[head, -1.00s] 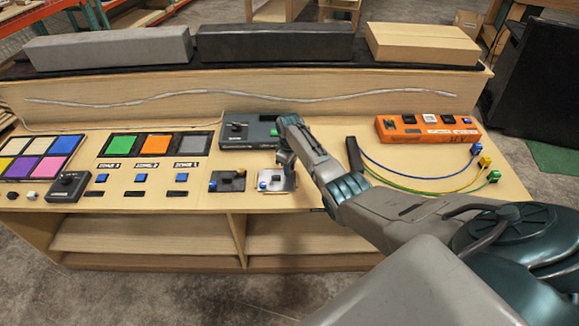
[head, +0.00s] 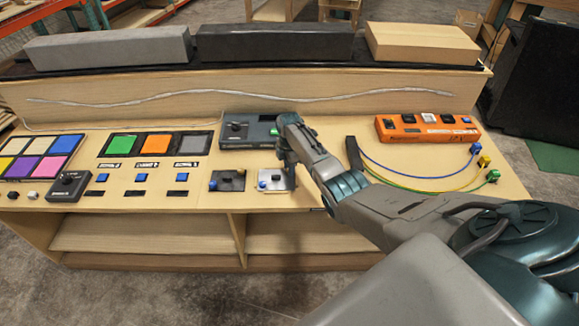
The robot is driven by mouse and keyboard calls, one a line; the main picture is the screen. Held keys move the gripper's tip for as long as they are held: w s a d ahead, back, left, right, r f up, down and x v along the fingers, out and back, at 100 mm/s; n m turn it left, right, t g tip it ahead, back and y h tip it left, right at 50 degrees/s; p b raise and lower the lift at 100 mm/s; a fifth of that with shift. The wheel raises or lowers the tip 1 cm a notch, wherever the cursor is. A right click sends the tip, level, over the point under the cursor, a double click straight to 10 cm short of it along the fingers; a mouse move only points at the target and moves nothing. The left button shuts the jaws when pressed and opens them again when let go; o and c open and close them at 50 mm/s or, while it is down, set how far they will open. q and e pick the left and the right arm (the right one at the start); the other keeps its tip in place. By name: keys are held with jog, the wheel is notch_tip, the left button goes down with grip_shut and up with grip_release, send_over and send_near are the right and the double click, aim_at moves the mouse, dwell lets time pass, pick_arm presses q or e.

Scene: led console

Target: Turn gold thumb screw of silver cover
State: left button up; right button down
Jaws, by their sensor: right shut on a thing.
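The silver cover (head: 270,187) lies flat on the console top, right of a dark cover (head: 227,181). A blue knob (head: 262,184) shows on the silver cover's left side. My right gripper (head: 289,181) points down over the cover's right part and is shut on the gold thumb screw there. The jaws hide most or all of that screw, so its angle cannot be read. My left gripper is not in view.
A grey box with a green button (head: 237,131) stands just behind the covers. A black handle (head: 354,154) and coloured cables lie right of my gripper. An orange box (head: 427,128) is farther right. Blue switches (head: 182,177) are to the left.

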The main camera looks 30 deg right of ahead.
jog(key=n, duration=0.5)
jog(key=shift+s+a+f+n, duration=0.15)
jog(key=shift+s+f+n, duration=0.05)
jog(key=shift+f+n, duration=0.15)
jog(key=shift+n, duration=2.05)
jog(key=c, duration=1.2)
grip_release()
jog(key=shift+w, duration=0.1)
jog(key=shift+w+d+r, duration=0.1)
jog(key=shift+d+r, duration=0.05)
jog(key=shift+d, duration=0.05)
jog(key=shift+r, duration=0.45)
notch_tip(320, 180, up, 10)
jog(key=b, duration=0.2)
